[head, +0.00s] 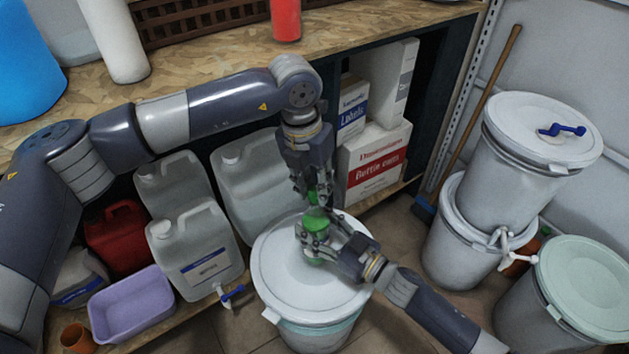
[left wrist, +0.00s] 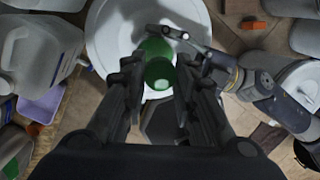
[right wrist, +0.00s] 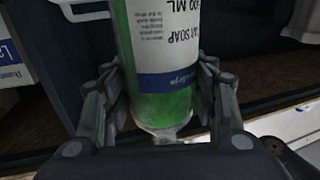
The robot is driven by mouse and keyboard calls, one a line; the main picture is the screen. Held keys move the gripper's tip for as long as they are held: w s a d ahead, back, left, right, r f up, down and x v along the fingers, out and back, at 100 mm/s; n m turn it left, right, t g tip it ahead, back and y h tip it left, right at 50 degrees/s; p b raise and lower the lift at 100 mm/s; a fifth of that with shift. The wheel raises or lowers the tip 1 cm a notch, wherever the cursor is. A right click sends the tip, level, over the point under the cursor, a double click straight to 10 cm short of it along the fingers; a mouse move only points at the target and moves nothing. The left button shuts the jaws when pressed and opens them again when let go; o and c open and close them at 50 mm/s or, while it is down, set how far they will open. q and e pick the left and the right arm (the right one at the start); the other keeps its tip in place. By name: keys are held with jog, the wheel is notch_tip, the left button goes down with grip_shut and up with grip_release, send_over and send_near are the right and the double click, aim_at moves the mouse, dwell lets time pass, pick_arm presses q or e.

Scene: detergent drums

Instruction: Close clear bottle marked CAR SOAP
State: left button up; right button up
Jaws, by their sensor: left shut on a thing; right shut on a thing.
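The clear bottle marked CAR SOAP (right wrist: 165,45), filled with green liquid, is between the fingers of my right gripper (head: 316,240), which is shut on it. In the right wrist view its label appears upside down. The bottle shows over the white drum's lid (head: 280,275); whether it touches the lid, I cannot tell. My left gripper (head: 312,188) is directly above the bottle, pointing down. It is shut on a green cap (left wrist: 160,74), which also shows between its fingers in the head view (head: 318,196). Whether the cap touches the bottle's neck is hidden.
White jugs (head: 200,245), a red canister (head: 118,232) and a lilac tub (head: 132,303) stand at the left. Boxes (head: 375,160) fill the shelf behind. Stacked drums (head: 525,165) stand at the right. The wooden tabletop (head: 205,60) lies behind my left arm.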

dwell(0.3)
pick_arm(q)
jog(key=shift+f, duration=0.85)
jog(key=shift+f, duration=0.6)
